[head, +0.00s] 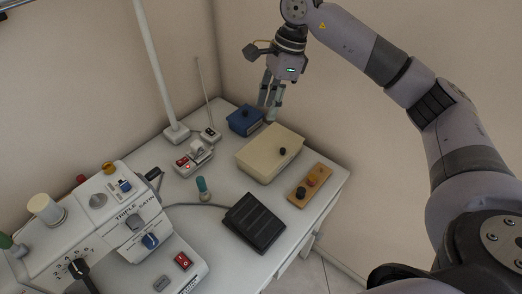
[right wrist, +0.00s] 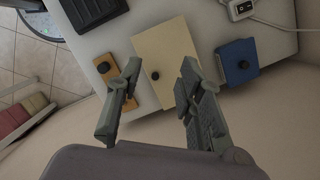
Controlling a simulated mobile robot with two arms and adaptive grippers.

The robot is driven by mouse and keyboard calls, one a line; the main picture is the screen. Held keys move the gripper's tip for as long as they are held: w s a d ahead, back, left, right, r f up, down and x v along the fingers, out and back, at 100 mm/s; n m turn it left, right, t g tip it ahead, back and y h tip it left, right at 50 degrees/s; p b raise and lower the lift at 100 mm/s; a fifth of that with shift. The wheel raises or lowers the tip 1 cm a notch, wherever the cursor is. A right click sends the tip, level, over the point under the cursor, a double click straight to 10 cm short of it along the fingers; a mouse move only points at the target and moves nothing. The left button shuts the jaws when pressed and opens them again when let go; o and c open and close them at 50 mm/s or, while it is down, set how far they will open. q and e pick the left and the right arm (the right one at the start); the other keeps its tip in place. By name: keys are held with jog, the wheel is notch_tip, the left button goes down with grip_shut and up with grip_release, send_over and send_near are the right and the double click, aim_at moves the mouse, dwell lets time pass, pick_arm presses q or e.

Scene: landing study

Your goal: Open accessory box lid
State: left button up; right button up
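Two closed boxes with black knobs stand on the white table; I cannot tell by label which is the accessory box. The larger is a cream box (head: 262,150), also in the right wrist view (right wrist: 170,42), its knob (head: 283,151) near the right edge. The smaller is a blue box (head: 240,119), at right in the right wrist view (right wrist: 236,52). My right gripper (head: 268,112) points down above the table's far edge, close to the blue box and behind the cream box. Its fingers (right wrist: 160,66) are apart and empty. My left gripper is out of view.
A wooden board with knobs (head: 318,181) lies right of the cream box, and a black pedal (head: 254,222) in front. A sewing machine (head: 100,220) fills the left. A lamp pole (head: 155,65) and switch box (head: 211,134) stand at the back. Walls are close behind.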

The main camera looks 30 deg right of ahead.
aim_at(283, 149)
jog(key=d+h, duration=0.3)
jog(key=d, duration=0.2)
notch_tip(283, 149, down, 17)
jog(key=shift+s+a+f+p, duration=0.1)
jog(key=shift+a+p, duration=0.05)
jog(key=shift+p, duration=0.45)
jog(key=shift+c, duration=0.5)
grip_shut()
